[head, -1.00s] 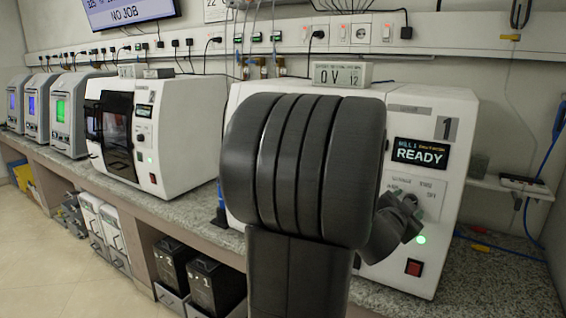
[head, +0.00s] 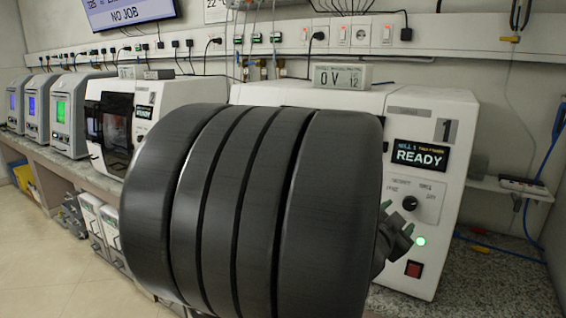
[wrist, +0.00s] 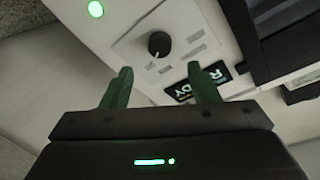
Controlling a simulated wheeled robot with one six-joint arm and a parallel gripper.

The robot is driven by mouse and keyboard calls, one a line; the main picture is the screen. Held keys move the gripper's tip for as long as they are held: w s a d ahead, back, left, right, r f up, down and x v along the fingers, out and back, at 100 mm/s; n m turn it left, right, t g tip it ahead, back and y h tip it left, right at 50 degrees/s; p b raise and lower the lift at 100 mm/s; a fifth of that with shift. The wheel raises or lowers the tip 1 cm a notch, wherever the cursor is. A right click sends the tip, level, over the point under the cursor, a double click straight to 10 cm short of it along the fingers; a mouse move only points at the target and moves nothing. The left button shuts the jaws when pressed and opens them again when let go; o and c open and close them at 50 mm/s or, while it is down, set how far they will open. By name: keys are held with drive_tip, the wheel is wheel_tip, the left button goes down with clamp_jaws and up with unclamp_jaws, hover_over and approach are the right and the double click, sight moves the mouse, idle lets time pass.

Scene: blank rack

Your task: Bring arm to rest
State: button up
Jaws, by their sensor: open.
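My gripper (wrist: 160,88) is open and empty in the wrist view, its two green-grey fingers apart. In that view the machine's panel with a black knob (wrist: 158,44) lies beyond the fingertips. In the head view my dark, ribbed arm fills the middle, and part of my gripper (head: 398,238) shows at its right side. It is in front of the white machine marked 1 (head: 455,190), whose screen reads READY (head: 419,154). I cannot tell the gap between fingers and panel. My arm hides most of this machine's front.
A second white machine (head: 150,105) and several grey units with lit screens (head: 68,112) stand left along the speckled counter (head: 485,275). The counter right of machine 1 has blue cable and small coloured pieces. Open floor (head: 50,255) shows at the lower left.

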drive_tip(key=v, duration=0.6)
drive_tip(key=shift+n, duration=0.3)
drive_tip(key=x, duration=1.3)
drive_tip(key=shift+w+d+f+b, duration=0.15)
drive_tip(key=shift+w+d+b, duration=0.1)
drive_tip(key=shift+w+b, duration=0.1)
drive_tip(key=n+p, duration=0.1)
drive_tip(key=n, duration=0.3)
drive_tip(key=shift+s+t, duration=0.2)
drive_tip(key=shift+t, duration=0.1)
drive_tip(key=n+t+p, duration=0.1)
drive_tip(key=n+p, duration=0.1)
drive_tip(key=n, duration=0.2)
drive_tip(key=shift+y+p, duration=0.3)
drive_tip(key=shift+p, duration=0.1)
drive_tip(key=shift+s+a+n, duration=0.2)
drive_tip(key=shift+s+n, duration=0.05)
drive_tip(key=shift+n, duration=0.05)
drive_tip(key=b, duration=0.1)
approach(408, 205)
drive_tip(key=shift+x, duration=1.1)
